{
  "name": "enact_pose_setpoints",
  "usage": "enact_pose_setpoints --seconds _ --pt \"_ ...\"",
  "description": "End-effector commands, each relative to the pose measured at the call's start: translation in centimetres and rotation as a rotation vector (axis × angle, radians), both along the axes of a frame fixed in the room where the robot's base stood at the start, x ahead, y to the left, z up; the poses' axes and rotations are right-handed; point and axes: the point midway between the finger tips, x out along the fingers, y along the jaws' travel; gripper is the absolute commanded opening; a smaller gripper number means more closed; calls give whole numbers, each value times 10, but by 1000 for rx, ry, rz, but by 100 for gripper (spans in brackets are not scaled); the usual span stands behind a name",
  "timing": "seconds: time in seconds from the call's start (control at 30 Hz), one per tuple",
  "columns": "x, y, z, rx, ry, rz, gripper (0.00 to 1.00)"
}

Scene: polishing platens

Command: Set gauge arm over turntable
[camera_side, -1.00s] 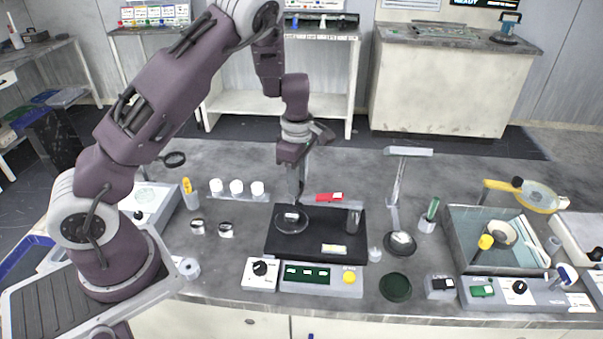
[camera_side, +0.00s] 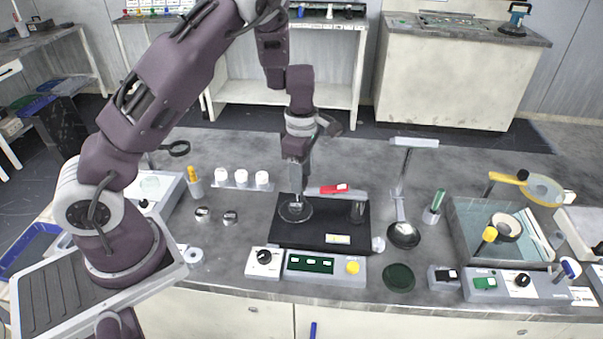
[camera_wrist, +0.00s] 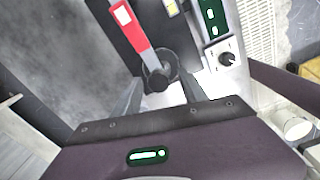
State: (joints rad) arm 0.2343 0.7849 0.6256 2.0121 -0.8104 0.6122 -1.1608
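A round dark disc, apparently the turntable (camera_side: 283,213), lies at the left end of the black plate (camera_side: 335,225), with a small pale block on it. The red bar (camera_side: 333,189), apparently the gauge arm, runs along the plate's back edge in the side view. In the wrist view the red bar (camera_wrist: 135,28) slants down to a dark round knob (camera_wrist: 158,81). My gripper (camera_side: 297,190) points down just above the disc area. In the wrist view its fingers (camera_wrist: 160,84) stand apart on either side of the knob; contact is unclear.
A grey cylinder (camera_side: 358,210) stands on the plate's right. A control panel with a green display (camera_side: 311,264) and a black knob (camera_side: 264,257) borders the front. White cups (camera_side: 241,177) stand behind left; a lamp (camera_side: 413,143) stands to the right.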

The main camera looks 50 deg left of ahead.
Motion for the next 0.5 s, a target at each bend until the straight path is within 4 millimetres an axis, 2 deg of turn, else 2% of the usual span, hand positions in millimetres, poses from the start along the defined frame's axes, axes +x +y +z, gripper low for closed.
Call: enact_pose_setpoints --seconds 0.27,0.5 --pt "1 1 4 2 -2 -1 50" --pt "1 0 51 3 -5 -2 50"
